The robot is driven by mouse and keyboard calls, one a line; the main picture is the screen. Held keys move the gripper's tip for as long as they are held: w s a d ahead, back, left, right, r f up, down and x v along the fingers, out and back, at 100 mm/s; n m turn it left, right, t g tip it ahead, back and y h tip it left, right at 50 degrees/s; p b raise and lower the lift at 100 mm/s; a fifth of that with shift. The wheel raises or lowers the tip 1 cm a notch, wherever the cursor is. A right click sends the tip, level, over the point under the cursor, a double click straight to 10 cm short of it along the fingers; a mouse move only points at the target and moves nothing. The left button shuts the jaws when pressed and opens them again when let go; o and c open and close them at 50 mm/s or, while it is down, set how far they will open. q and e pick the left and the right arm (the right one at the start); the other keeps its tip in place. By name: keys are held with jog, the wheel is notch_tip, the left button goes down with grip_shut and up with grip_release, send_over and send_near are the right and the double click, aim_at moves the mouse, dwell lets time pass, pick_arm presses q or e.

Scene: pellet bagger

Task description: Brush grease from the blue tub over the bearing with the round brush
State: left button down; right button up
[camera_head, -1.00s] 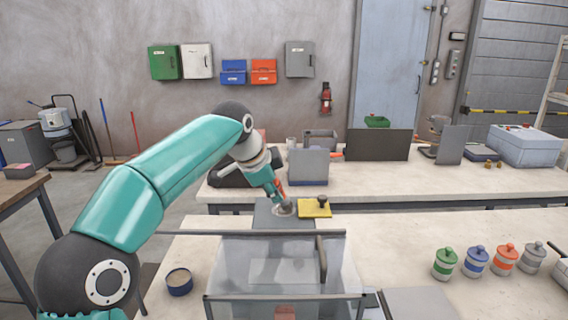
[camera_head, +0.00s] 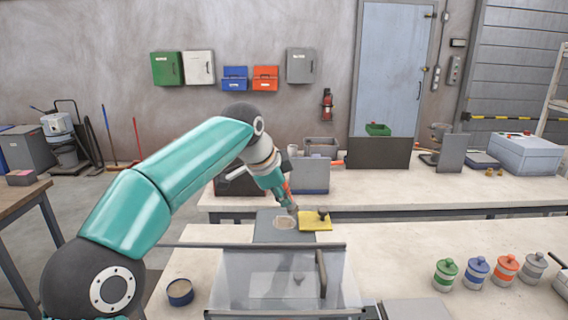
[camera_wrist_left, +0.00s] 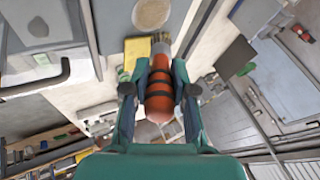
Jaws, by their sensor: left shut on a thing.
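My left gripper (camera_head: 284,194) is shut on the round brush, whose orange handle with black bands (camera_wrist_left: 159,95) lies between the fingers in the wrist view. The brush's grey head points down and away in the head view, close to the edge between the bearing and a yellow block; contact cannot be told. The bearing (camera_head: 285,223) appears as a round beige face on a grey box top, also in the wrist view (camera_wrist_left: 151,13). The open blue tub (camera_head: 180,292) stands on the bench at the left, with beige grease inside. My right gripper is out of view.
The yellow block (camera_head: 314,223) with a dark knob sits right of the bearing. A clear guard with a handle (camera_head: 321,272) stands in front. Several lidded pots (camera_head: 477,272) stand at the right. The bench between guard and pots is mostly clear.

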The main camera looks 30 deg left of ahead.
pick_arm(q)
jog(key=shift+s+a+r+p, duration=0.1)
jog(key=shift+a+r+p, duration=0.15)
jog(key=shift+r+p, duration=1.1)
jog(key=shift+r, duration=0.3)
jog(key=shift+r+p, duration=0.4)
jog(key=shift+r, duration=0.55)
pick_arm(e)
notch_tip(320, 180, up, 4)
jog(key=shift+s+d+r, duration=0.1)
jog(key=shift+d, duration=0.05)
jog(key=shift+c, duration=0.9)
pick_arm(q)
jog(key=shift+d, duration=0.1)
